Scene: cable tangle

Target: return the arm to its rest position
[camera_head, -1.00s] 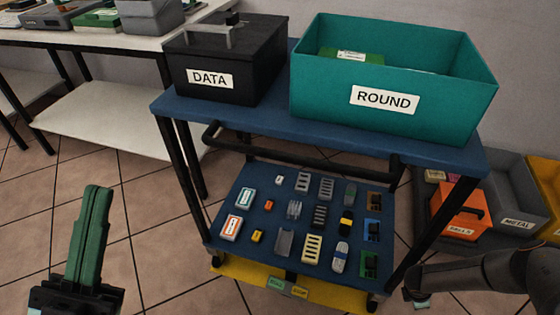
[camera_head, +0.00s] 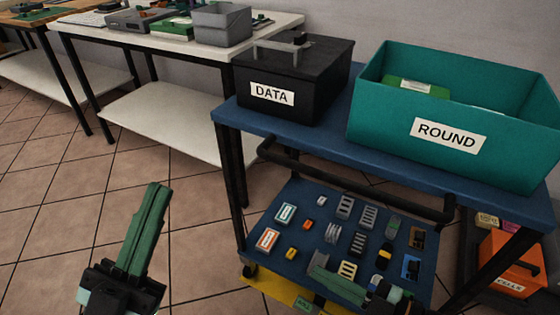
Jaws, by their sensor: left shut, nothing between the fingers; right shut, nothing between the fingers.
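My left gripper (camera_head: 148,232) is in the lower left of the head view, above the tiled floor. Its green fingers are shut together, point upward and hold nothing. My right gripper (camera_head: 335,285) shows at the bottom, in front of the cart's lower shelf. Its green fingers are shut, point to the left and hold nothing. It hides part of the shelf's front edge and some small parts; I cannot tell how far above them it is.
A blue cart (camera_head: 228,117) carries a black DATA box (camera_head: 320,95) and a teal ROUND bin (camera_head: 480,165). Its lower shelf (camera_head: 290,214) holds several small connectors. An orange bin (camera_head: 512,262) stands at right. The floor at left is clear.

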